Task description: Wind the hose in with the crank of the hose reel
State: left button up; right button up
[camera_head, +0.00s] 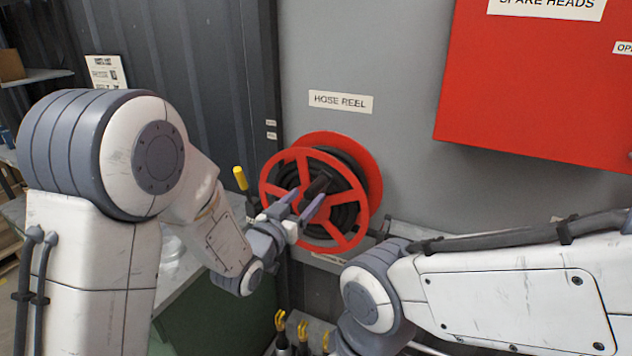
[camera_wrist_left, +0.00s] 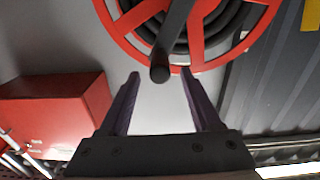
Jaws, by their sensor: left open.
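The hose reel (camera_head: 372,165) is a red spoked wheel on the grey wall, with black hose (camera_head: 344,217) coiled inside it. Its dark crank handle (camera_head: 319,184) sticks out toward me, near the middle of the wheel in the head view. My left gripper (camera_head: 304,200) is open in front of the reel, its fingers pointing at the handle. In the left wrist view the handle's round end (camera_wrist_left: 159,74) sits between the tips of my open left gripper (camera_wrist_left: 160,74), with gaps on both sides. The right arm comes in from the right; its gripper is not visible.
A red cabinet (camera_head: 540,90) hangs on the wall at upper right. A yellow-tipped lever (camera_head: 240,178) stands just left of the reel. A green-sided bench (camera_head: 205,318) is below left, and several yellow-topped items (camera_head: 280,320) stand below the reel.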

aim_at(316, 186)
pick_arm(q)
jog(key=p+x, duration=0.1)
jog(key=x, duration=0.3)
jog(key=shift+w+d+r+p, duration=0.1)
jog(key=shift+w+d+p, duration=0.05)
jog(key=shift+w+p, duration=0.15)
jog(key=shift+w+d, duration=0.3)
jog(key=shift+w, duration=0.35)
grip_shut()
dwell(0.6)
